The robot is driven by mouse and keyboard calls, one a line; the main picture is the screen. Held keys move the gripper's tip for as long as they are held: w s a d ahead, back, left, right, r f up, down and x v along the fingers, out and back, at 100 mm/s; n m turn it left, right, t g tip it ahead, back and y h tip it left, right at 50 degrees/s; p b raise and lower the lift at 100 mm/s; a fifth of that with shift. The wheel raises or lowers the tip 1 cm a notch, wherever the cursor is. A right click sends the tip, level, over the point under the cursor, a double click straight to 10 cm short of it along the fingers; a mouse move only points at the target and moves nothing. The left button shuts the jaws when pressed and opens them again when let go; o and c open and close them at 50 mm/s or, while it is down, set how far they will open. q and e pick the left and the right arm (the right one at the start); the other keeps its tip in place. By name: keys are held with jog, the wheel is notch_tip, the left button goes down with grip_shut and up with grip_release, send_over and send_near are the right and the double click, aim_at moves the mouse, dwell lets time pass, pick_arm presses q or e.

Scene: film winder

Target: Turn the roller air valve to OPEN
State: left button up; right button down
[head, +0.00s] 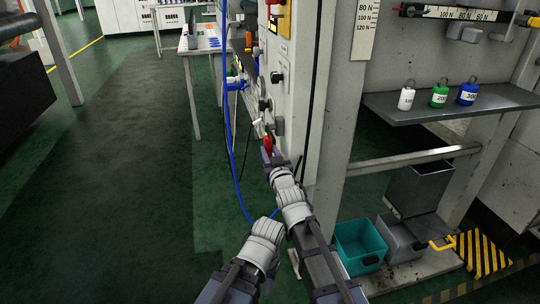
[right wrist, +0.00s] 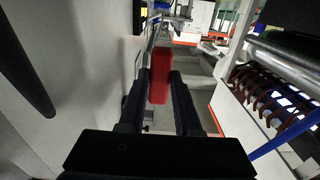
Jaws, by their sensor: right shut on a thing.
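The red valve lever (head: 267,144) is low on the side face of the pale machine cabinet. My right gripper (head: 270,155) is at it in the head view. In the right wrist view, the red lever (right wrist: 160,75) stands between the two dark fingers of my right gripper (right wrist: 160,92), which are shut on it. The lever runs lengthwise between the fingers, beside the pale panel. The valve body and any OPEN marking cannot be made out.
A white lever (head: 256,123) and a blue hose (head: 231,150) are close by on the left. Weights stand on a grey shelf (head: 455,100) at right. The dark green floor (head: 120,180) at left is clear.

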jog(key=shift+w, duration=0.1)
jog(key=c, duration=0.6)
grip_release()
jog(key=v, duration=0.7)
jog(key=shift+s, duration=0.4)
jog(key=shift+d, duration=0.1)
